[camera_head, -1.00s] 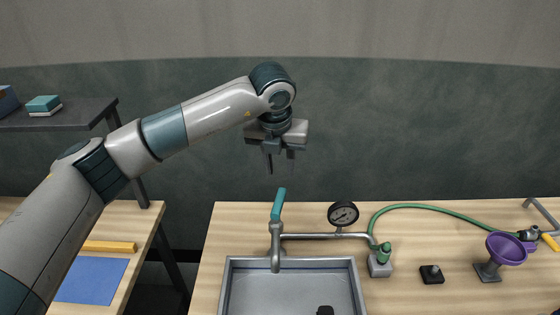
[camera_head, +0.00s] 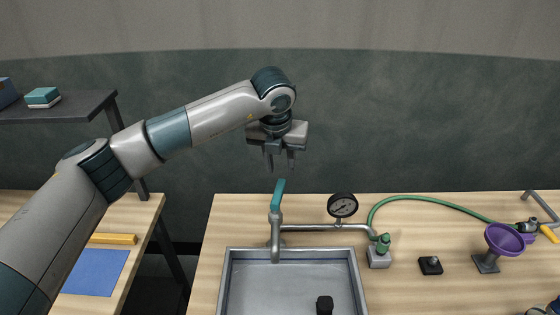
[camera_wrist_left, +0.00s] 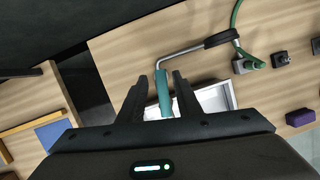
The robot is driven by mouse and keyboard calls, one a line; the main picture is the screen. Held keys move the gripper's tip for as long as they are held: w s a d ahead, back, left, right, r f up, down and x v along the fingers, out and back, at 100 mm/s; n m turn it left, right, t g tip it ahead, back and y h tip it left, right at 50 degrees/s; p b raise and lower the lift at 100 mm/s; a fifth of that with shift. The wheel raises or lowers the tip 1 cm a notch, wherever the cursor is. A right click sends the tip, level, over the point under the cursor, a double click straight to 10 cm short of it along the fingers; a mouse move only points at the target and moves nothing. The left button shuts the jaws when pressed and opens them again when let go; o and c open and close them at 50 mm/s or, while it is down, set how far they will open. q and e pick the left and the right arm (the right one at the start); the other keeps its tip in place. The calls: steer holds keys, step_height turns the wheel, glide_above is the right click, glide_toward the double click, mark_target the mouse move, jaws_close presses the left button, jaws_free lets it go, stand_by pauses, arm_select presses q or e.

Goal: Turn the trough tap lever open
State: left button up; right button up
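The trough tap (camera_head: 275,232) stands at the back edge of the grey trough (camera_head: 228,281), with its teal lever (camera_head: 279,194) pointing up. My left gripper (camera_head: 281,163) is above the lever, pointing down, with its fingers apart and nothing between them. In the left wrist view the teal lever (camera_wrist_left: 163,92) shows between the two open fingers (camera_wrist_left: 157,95), but the head view shows a gap between the fingertips and the lever. My right gripper is not in view.
A pressure gauge (camera_head: 342,205) sits on the pipe right of the tap. A green hose (camera_head: 440,204) runs right, past a black knob block (camera_head: 430,265) and a purple funnel (camera_head: 504,240). A dark object (camera_head: 325,305) is in the trough. A side table with a blue sheet (camera_head: 95,272) is left.

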mark_target(282, 180)
arm_select(q)
steer(key=shift+x, duration=2.55)
steer(key=shift+f+b, duration=0.2)
steer(key=shift+b, duration=0.45)
steer(key=shift+w+f+b, duration=0.1)
steer(key=shift+b, duration=0.2)
